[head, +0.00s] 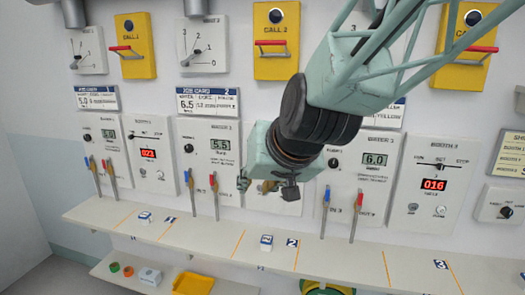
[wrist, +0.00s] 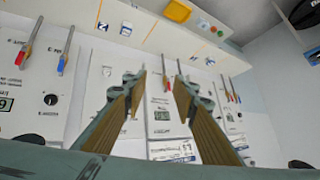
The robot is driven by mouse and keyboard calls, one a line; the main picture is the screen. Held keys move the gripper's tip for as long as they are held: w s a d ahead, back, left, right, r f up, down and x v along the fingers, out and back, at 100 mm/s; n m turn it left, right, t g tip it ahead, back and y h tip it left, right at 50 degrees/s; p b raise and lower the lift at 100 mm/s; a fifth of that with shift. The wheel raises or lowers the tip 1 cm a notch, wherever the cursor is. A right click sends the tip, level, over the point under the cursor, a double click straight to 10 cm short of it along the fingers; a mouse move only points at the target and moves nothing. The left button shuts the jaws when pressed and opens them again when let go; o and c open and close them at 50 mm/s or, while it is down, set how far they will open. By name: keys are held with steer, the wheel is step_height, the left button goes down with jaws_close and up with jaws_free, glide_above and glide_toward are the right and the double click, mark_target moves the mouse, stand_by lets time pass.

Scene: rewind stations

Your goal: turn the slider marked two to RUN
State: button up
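The slider panel of the second station (head: 264,204) is mostly hidden behind my gripper (head: 267,187) in the head view. Its lower part, with two small knobs, shows upside down in the wrist view (wrist: 114,48). The slider, its mark and its setting are hidden; my left finger in the wrist view covers the area where its upper part lies. My gripper (wrist: 160,82) is open and empty, its two fingers apart in front of the wall panels. I cannot tell how far the tips are from the wall.
Red and blue levers (head: 360,202) stand out beside the panel on both sides. A shelf (head: 210,236) with numbered spaces and small blocks (head: 266,242) runs below. Slider panels with red displays stand at left (head: 150,178) and right (head: 415,190). A yellow call box (head: 276,66) hangs above.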

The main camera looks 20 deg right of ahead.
steer(key=w+d+f+m+t+h+p, duration=0.1)
steer(key=w+d+f+t+h, duration=0.1)
steer(key=w, duration=0.6)
steer(key=w+d+f+m+t+h+p, duration=0.1)
steer(key=w+d+f+t+h+p, duration=0.1)
steer(key=w, duration=0.6)
steer(key=w+d+f+m+t+h+p, duration=0.2)
steer(key=w+d+h, duration=0.2)
steer(key=w+h, duration=0.2)
steer(key=shift+w+d+f+t, duration=0.25)
steer(key=shift+w+t, duration=0.05)
steer(key=shift+w, duration=1.05)
steer(key=shift+w+d, duration=0.1)
steer(key=shift+d, duration=0.05)
steer(key=p+x, duration=0.1)
steer(key=x, duration=1.2)
steer(key=shift+w+p, duration=0.2)
steer(key=shift+p, duration=0.2)
steer(key=shift+d, duration=0.1)
steer(key=shift+c, duration=0.7)
jaws_close()
